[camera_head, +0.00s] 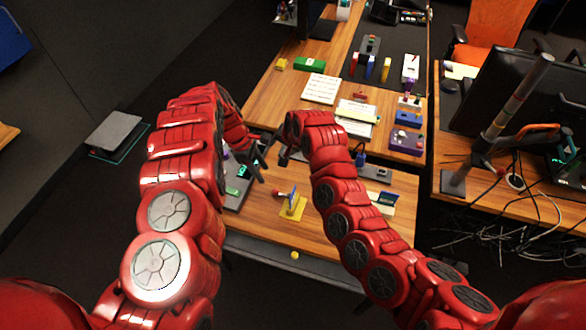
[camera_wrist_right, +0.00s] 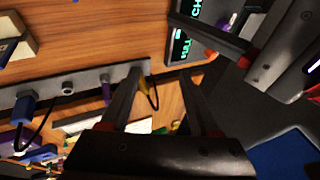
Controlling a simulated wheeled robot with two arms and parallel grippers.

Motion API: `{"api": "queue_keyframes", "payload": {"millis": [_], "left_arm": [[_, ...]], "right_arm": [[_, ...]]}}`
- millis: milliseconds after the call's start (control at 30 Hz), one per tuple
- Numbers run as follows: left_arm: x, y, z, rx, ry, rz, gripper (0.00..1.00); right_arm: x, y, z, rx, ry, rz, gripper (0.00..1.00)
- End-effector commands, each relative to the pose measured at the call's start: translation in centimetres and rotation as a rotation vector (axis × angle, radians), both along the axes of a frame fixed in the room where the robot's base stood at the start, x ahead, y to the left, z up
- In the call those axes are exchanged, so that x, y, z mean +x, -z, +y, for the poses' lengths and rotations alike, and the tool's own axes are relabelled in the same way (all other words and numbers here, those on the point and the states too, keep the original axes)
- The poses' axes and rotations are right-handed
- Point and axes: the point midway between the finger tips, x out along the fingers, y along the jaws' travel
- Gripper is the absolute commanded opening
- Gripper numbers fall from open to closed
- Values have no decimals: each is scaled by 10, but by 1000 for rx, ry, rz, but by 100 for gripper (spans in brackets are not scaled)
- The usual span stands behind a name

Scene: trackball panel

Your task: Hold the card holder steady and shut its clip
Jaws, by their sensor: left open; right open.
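I cannot tell for sure which object is the card holder. A small yellow base with an upright blue piece (camera_head: 292,207) stands near the desk's front edge, a red-tipped part beside it. My left gripper (camera_head: 257,168) is open by the dark device at the left edge, and shows in the wrist view (camera_wrist_right: 225,42). My right gripper (camera_wrist_right: 160,78) is open and empty above the desk. No clip is clearly visible.
A dark device with a lit display (camera_wrist_right: 187,40) sits at the desk's left edge. A grey strip with a blue plug (camera_wrist_right: 22,104) crosses the desk. Papers (camera_head: 321,88), a green box (camera_head: 309,64) and several small items lie farther back. Bare wood shows around the yellow base.

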Motion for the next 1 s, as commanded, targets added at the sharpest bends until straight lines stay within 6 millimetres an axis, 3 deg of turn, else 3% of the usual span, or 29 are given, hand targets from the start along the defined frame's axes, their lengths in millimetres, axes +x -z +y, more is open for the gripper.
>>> {"api": "queue_keyframes", "payload": {"millis": [200, 367, 567, 733, 1000], "left_arm": [[0, 0, 0, 0, 0, 0, 50], [0, 0, 0, 0, 0, 0, 50], [0, 0, 0, 0, 0, 0, 50], [0, 0, 0, 0, 0, 0, 50], [0, 0, 0, 0, 0, 0, 50]], "right_arm": [[-67, -18, -17, -185, -59, 276, 62], [-97, -27, -31, -277, -69, 384, 62], [-106, -25, -35, -307, -70, 415, 62], [-106, -7, -36, -309, -71, 414, 62], [-108, 51, -34, -305, -72, 419, 62]]}}
